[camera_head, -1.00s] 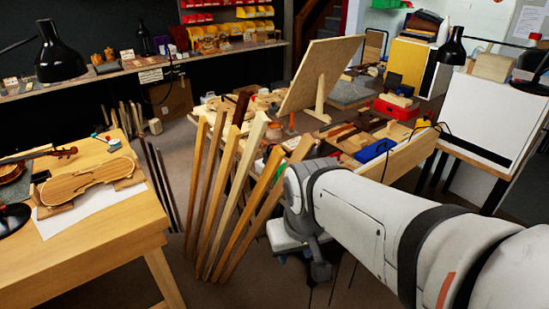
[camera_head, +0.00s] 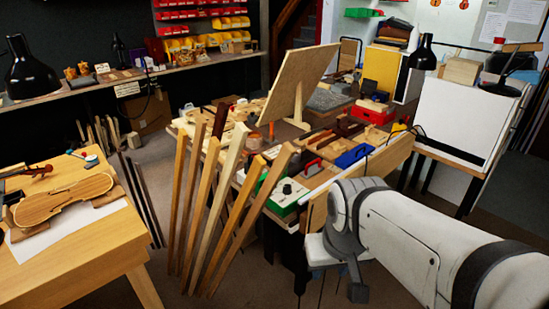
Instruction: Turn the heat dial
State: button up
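A small box with a green body and a pale top (camera_head: 284,197) stands at the front edge of the middle bench, just right of the upright wooden strips. A dark round knob (camera_head: 287,188) shows on its top and looks like the heat dial; its markings are too small to read. My white and grey arm reaches in from the right, its near joint just right of and below the box. I cannot make out my gripper's fingers in this view. Nothing is seen touching the knob.
Several tall wooden strips (camera_head: 209,200) lean at the bench front, close left of the box. A blue bin (camera_head: 353,156) and a red box (camera_head: 373,112) are on the bench, near a tilted board (camera_head: 300,85). A violin body (camera_head: 65,200) lies on the left table. Floor shows between the benches.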

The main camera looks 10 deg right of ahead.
aim_at(287, 188)
jog(key=u, duration=0.05)
jog(key=i, duration=1)
jog(key=z, duration=0.1)
